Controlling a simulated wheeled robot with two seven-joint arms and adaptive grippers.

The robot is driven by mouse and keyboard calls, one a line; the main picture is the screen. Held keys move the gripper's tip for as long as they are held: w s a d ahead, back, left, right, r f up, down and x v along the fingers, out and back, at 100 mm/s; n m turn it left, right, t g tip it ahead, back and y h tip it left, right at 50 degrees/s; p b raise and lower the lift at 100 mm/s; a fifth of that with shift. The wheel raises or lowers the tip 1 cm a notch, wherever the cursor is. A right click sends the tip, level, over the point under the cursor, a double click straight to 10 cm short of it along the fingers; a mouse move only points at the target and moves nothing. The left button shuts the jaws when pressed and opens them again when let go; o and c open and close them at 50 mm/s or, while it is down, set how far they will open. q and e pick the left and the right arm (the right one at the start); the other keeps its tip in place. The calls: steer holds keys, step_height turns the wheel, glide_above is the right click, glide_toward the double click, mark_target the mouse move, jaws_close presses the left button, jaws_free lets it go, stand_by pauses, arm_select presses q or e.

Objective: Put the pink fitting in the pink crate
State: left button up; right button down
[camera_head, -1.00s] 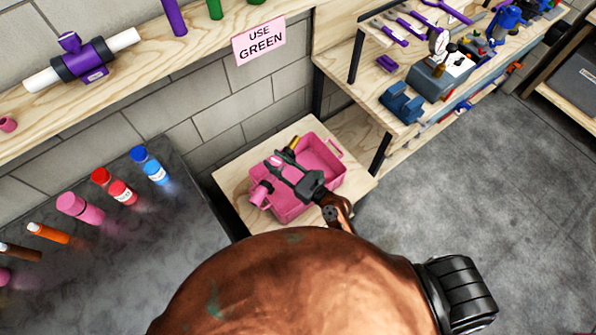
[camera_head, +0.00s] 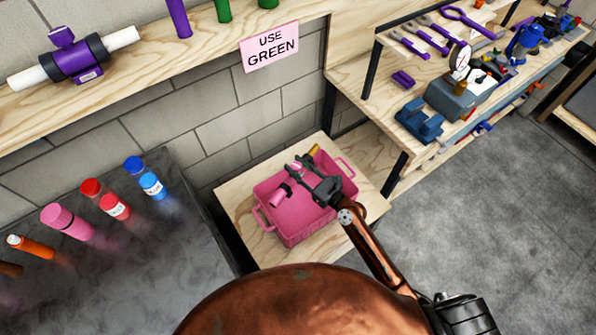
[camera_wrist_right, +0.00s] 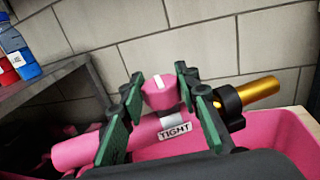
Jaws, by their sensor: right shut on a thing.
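The pink fitting (camera_wrist_right: 160,95) has a pink barrel, a "TIGHT" label, a black ring and a brass end. My right gripper (camera_head: 303,172) is shut on it, its green-padded fingers on either side of the pink knob in the right wrist view (camera_wrist_right: 158,98). In the head view the fitting (camera_head: 278,197) is over or inside the pink crate (camera_head: 290,235), its pink end toward the lower left and its brass end toward the upper right. I cannot tell whether it touches the crate floor. My left gripper is not in view.
The crate stands on a low wooden shelf (camera_head: 238,215) against the block wall. A dark table (camera_head: 130,260) with several coloured bottles is at left. A wooden bench (camera_head: 350,75) with tools is at right. A pink "USE GREEN" sign (camera_head: 270,47) hangs above. Grey floor is open at right.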

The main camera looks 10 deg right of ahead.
mark_target(301, 173)
steer(key=shift+w+d+f, duration=0.15)
steer(key=shift+f, duration=0.15)
steer(key=f+b, duration=0.3)
steer(key=shift+w+d+f, duration=0.2)
steer(key=shift+w+d, duration=0.05)
steer(key=shift+d, duration=0.05)
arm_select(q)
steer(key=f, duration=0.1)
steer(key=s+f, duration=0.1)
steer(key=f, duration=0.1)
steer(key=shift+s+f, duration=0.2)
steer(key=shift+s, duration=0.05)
arm_select(e)
steer(key=shift+f, duration=0.1)
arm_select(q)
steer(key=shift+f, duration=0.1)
arm_select(e)
steer(key=shift+f, duration=0.25)
steer(key=c, duration=1.5)
jaws_free()
steer(key=shift+o, duration=0.2)
steer(key=shift+r, duration=0.1)
